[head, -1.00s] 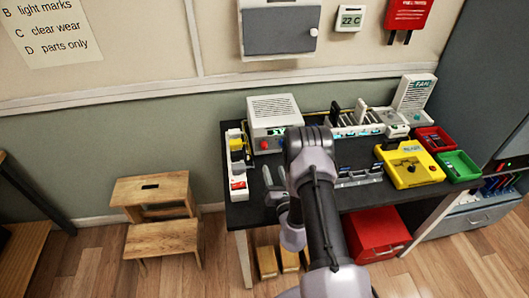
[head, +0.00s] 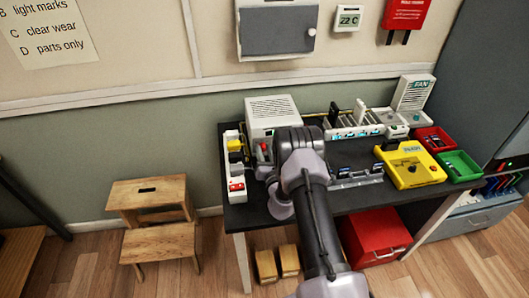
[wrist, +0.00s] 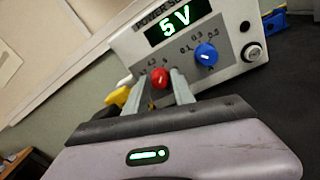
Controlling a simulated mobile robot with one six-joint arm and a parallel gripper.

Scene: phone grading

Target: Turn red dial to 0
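The red dial (wrist: 160,78) is on the grey front panel of the white power supply (wrist: 232,30), with the blue dial (wrist: 206,54) to its right. The display (wrist: 178,24) reads 5 V. Small numbers ring the dials, but the red dial's pointer is too small to read. My gripper (wrist: 160,82) is open, with one finger on each side of the red dial; a narrow gap seems to show, and I cannot tell whether either finger touches it. In the head view the power supply (head: 273,108) stands at the table's back left, and my arm hides most of its front.
A white power strip (head: 236,186) with a red switch lies along the table's left edge. A yellow fixture (head: 425,172), a red tray (head: 434,139) and a green tray (head: 460,166) are at the right. A wooden step stool (head: 160,240) stands on the floor at left.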

